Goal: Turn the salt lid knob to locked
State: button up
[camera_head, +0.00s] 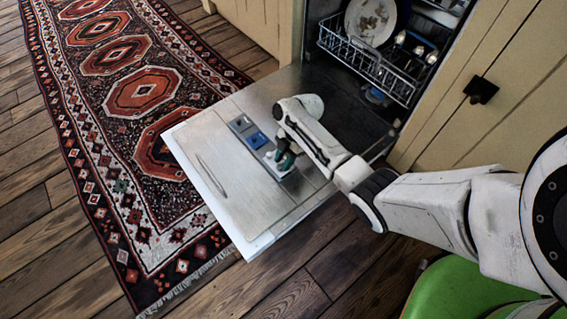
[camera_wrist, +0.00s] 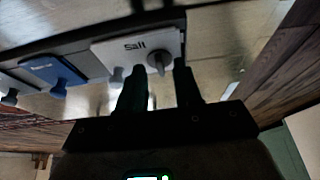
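The salt lid (camera_wrist: 125,50) is a pale panel with dark lettering that reads like "Salt", set in the inner side of the lowered dishwasher door. Its grey knob (camera_wrist: 158,61) stands out near the panel's right end in the wrist view. My gripper (camera_wrist: 160,72) is open, with one dark finger on each side of the knob; I cannot tell whether either finger touches it. In the head view, my gripper (camera_head: 284,160) is low over the salt lid, which is partly hidden under it. The knob's locked mark is not readable.
A blue lid (camera_head: 257,140) with its own knob and a grey lid (camera_head: 241,124) sit beside the salt lid on the open dishwasher door (camera_head: 225,175). A rack (camera_head: 375,65) with a plate (camera_head: 370,18) is behind. A green seat (camera_head: 455,290) stands at lower right.

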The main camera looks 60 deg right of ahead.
jog(key=shift+a+f, duration=0.1)
jog(key=shift+f, duration=0.15)
jog(key=shift+c, duration=0.5)
grip_shut()
